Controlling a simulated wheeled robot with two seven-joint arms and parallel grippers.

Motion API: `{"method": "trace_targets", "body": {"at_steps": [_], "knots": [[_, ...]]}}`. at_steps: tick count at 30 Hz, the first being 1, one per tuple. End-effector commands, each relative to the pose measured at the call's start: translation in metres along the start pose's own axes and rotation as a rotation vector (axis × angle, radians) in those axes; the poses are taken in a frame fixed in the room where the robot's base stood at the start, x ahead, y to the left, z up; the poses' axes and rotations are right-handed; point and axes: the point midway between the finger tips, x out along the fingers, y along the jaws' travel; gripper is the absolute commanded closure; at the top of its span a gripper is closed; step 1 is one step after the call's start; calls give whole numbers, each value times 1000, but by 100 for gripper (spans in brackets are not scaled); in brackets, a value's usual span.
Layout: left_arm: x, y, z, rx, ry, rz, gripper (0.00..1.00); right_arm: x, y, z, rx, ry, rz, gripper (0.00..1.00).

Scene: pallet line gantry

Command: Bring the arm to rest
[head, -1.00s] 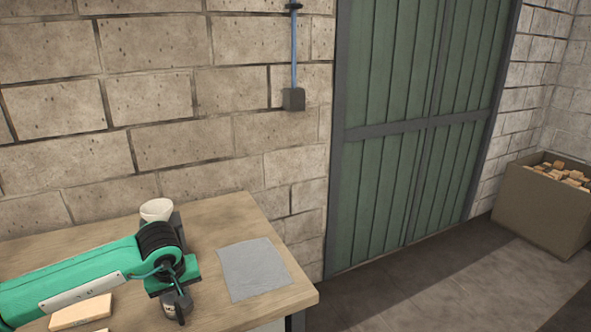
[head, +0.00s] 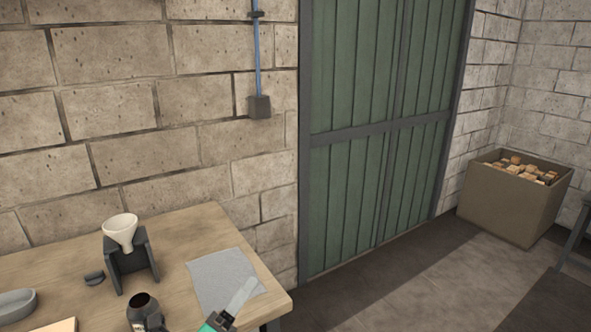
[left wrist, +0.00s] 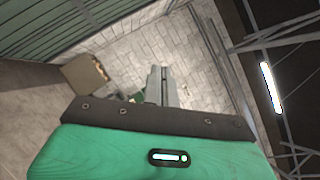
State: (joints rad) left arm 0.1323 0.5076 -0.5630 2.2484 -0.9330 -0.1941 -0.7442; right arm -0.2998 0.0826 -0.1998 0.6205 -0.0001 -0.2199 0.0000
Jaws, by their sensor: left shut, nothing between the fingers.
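My left gripper (left wrist: 164,70) is seen in the left wrist view beyond the dark rim of my green wrist. Its grey fingers are together with nothing between them. In the head view, a green and pale grey part of my left arm (head: 238,298) rises from the bottom edge, over the front of a grey cloth on the bench. The rest of that arm is out of the picture. My right gripper is in neither view.
The wooden bench (head: 190,222) bears a cream funnel (head: 120,228) in a dark stand (head: 131,268), a dark bottle (head: 143,306), a small dark cap (head: 95,278), a grey dish (head: 15,304) and the grey cloth (head: 215,275). A bin (head: 510,205) of wood pieces stands far right. Floor before the green door is clear.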

Motion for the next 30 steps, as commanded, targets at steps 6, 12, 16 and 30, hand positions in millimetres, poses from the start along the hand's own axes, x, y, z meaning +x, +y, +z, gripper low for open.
{"method": "trace_targets", "body": {"at_steps": [6, 12, 16, 30], "knots": [[-68, 77, 27, -610, -392, 394, 100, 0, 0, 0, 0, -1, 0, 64], [-172, 138, 3, -1097, -769, 774, 100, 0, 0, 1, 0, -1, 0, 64], [-239, 152, -28, -1327, -992, 996, 100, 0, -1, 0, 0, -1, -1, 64], [-375, 142, -116, -1656, -1473, 1488, 100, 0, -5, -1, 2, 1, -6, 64]]}}
